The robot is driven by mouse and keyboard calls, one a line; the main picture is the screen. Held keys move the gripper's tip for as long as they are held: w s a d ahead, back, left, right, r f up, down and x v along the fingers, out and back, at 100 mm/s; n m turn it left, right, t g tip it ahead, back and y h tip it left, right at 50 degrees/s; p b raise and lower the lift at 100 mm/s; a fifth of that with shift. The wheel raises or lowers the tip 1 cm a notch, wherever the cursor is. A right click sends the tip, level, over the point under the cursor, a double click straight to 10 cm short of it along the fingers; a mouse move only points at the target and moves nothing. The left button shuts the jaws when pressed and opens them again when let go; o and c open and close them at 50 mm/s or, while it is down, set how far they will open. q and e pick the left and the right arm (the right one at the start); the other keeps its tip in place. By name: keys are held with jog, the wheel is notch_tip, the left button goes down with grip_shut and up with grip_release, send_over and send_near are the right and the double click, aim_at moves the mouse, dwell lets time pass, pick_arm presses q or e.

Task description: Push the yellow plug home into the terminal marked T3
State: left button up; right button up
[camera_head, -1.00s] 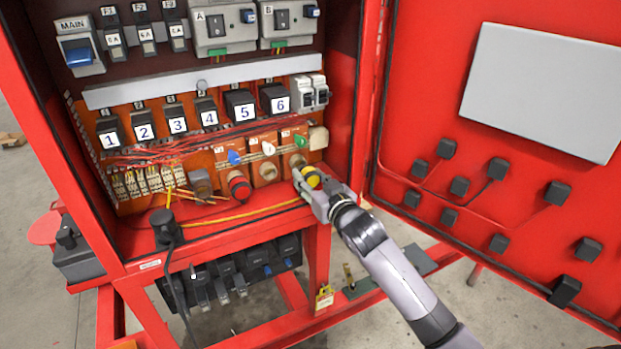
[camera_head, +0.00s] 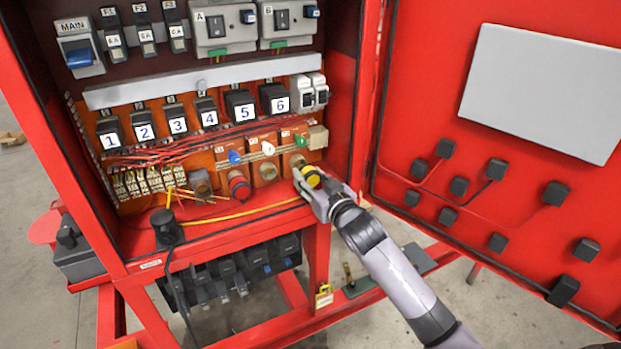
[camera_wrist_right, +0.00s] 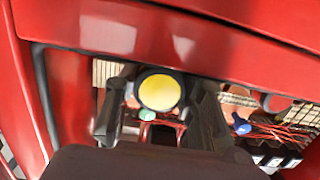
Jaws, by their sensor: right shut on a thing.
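The yellow plug (camera_head: 313,181) is in my right gripper (camera_head: 306,180), in front of the lower right part of the open red cabinet. In the right wrist view its round yellow end (camera_wrist_right: 160,92) sits between the two dark fingers (camera_wrist_right: 158,112), which are shut on it. Three orange terminal panels stand in a row behind it: the left one holds a red plug (camera_head: 238,185), and the middle (camera_head: 267,171) and right (camera_head: 297,160) ones show pale round sockets. Their T marks are too small to read. The yellow plug appears apart from the right socket. My left gripper is not in view.
A yellow cable (camera_head: 240,214) lies along the cabinet floor. The open red door (camera_head: 430,100) stands at the right of my arm. A black plug with cable (camera_head: 164,225) is on the front sill at left. Red wires and breakers fill the panel above.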

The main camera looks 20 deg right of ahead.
jog(key=shift+w+r, duration=0.1)
jog(key=shift+w, duration=1.6)
jog(key=o, duration=1.2)
jog(key=shift+a, duration=0.1)
jog(key=shift+s, duration=0.2)
jog(key=s, duration=1.1)
jog(key=shift+s+d+r, duration=0.25)
jog(key=shift+s+r, duration=0.05)
jog(key=shift+r, duration=0.1)
